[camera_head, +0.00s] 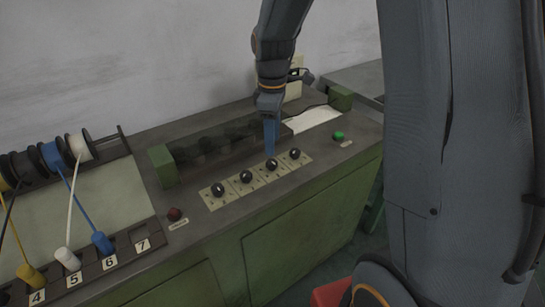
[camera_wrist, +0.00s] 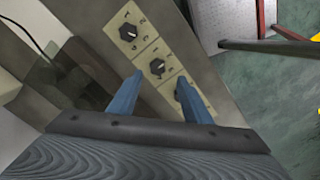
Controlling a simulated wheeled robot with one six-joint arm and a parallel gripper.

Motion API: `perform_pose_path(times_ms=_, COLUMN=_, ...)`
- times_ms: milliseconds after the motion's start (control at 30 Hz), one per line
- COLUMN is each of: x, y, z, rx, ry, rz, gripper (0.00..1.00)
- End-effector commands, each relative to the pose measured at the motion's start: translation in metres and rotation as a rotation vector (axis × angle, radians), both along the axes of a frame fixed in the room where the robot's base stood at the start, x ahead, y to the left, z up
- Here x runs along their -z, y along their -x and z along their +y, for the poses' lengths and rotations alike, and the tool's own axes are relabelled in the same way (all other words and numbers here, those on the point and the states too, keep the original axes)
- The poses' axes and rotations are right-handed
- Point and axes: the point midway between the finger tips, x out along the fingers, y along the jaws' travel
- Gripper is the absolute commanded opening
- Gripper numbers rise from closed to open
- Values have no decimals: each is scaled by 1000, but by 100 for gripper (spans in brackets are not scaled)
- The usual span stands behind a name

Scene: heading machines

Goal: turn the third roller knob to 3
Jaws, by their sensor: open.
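A row of black roller knobs on pale dial plates sits on the green machine's top. In the head view, the third from the left (camera_head: 272,164) is just below my gripper (camera_head: 270,150), whose blue fingers point down. The first (camera_head: 218,189) and second (camera_head: 246,176) are to the left, and the last (camera_head: 295,154) is to the right. In the wrist view my gripper (camera_wrist: 160,92) is open and empty, its fingers spread. One knob (camera_wrist: 157,66) shows between and beyond the fingertips, another (camera_wrist: 128,32) farther off. A third is partly hidden by the right finger. I cannot read the settings.
A dark roller trough lies behind the knobs. A green button (camera_head: 338,136) is to their right and a red button (camera_head: 174,214) to their left. Wire spools (camera_head: 54,155) and a numbered rack with coloured plugs (camera_head: 102,242) stand at the left. The machine's front edge is clear.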

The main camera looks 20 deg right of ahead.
Motion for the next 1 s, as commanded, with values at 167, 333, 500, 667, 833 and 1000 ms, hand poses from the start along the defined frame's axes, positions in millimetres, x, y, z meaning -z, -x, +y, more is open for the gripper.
perform_pose_path(times_ms=167, x=10, y=-5, z=-1, rx=-41, ry=0, rz=7, gripper=44)
perform_pose_path(times_ms=333, x=36, y=-4, z=-2, rx=-38, ry=0, rz=8, gripper=44)
perform_pose_path(times_ms=500, x=60, y=-4, z=-2, rx=-36, ry=0, rz=7, gripper=44)
perform_pose_path(times_ms=667, x=73, y=-5, z=-2, rx=-36, ry=0, rz=4, gripper=44)
perform_pose_path(times_ms=833, x=78, y=-5, z=-2, rx=-36, ry=0, rz=2, gripper=44)
perform_pose_path(times_ms=1000, x=78, y=-5, z=-2, rx=-36, ry=0, rz=2, gripper=44)
